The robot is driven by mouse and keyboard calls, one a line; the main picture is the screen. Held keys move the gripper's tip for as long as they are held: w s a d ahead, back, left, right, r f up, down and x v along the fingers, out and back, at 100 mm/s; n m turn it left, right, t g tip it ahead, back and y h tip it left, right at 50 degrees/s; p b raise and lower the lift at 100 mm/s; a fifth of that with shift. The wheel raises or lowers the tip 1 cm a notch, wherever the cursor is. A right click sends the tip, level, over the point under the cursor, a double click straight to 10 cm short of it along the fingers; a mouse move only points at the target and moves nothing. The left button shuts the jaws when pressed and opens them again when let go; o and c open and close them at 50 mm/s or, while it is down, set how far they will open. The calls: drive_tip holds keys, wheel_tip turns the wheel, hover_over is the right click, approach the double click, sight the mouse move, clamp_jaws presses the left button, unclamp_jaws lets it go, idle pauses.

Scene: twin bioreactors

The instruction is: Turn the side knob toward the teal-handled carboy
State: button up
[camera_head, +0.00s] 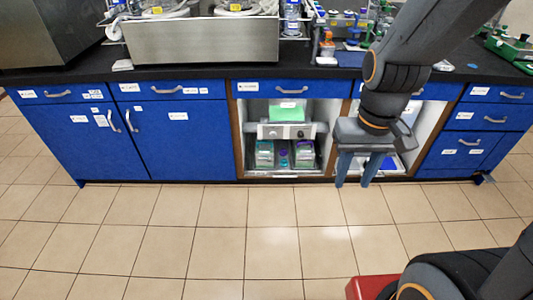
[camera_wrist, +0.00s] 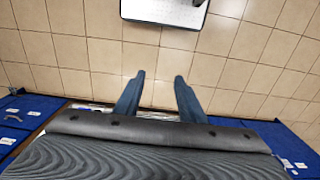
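My gripper (camera_head: 354,184) hangs fingers-down in front of the open cabinet bay at the right of centre in the head view. Its two blue-grey fingers are apart, with nothing between them. In the wrist view the gripper (camera_wrist: 159,76) is also open, with only floor tiles between the fingertips. I cannot make out a teal-handled carboy in either view. A side knob cannot be told for sure. A grey unit (camera_head: 272,131) with a small dark round spot on its front sits in the open bay left of the gripper, apart from it.
The black counter (camera_head: 200,72) carries a large steel tub (camera_head: 200,42), a clear bottle (camera_head: 291,18) and small lab items at the right. Blue cabinets (camera_head: 190,140) run below. Boxes with green contents (camera_head: 265,153) sit in the open bay.

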drive_tip(key=shift+o, duration=0.9)
drive_tip(key=w+f+t+b, duration=0.3)
drive_tip(key=w+f+b, duration=0.4)
drive_tip(key=w, duration=0.7)
drive_tip(key=w+f+t+b, duration=0.3)
drive_tip(key=w+f+b, duration=0.5)
drive_tip(key=w+f, duration=0.3)
drive_tip(key=w+f+n+t+b, duration=0.1)
drive_tip(key=w+f+t+b, duration=0.2)
drive_tip(key=w+f+b, duration=0.5)
drive_tip(key=w+f, duration=0.1)
drive_tip(key=w, duration=0.8)
drive_tip(key=shift+d+f+t, duration=0.2)
drive_tip(key=shift+f+t, duration=0.1)
drive_tip(key=n+t+b, duration=0.1)
drive_tip(key=t+b, duration=0.7)
drive_tip(key=b, duration=1)
approach(301, 136)
drive_tip(key=shift+w+b, duration=1.65)
drive_tip(key=shift+w, duration=2.35)
drive_tip(key=c, duration=1)
drive_tip(key=shift+c, duration=0.2)
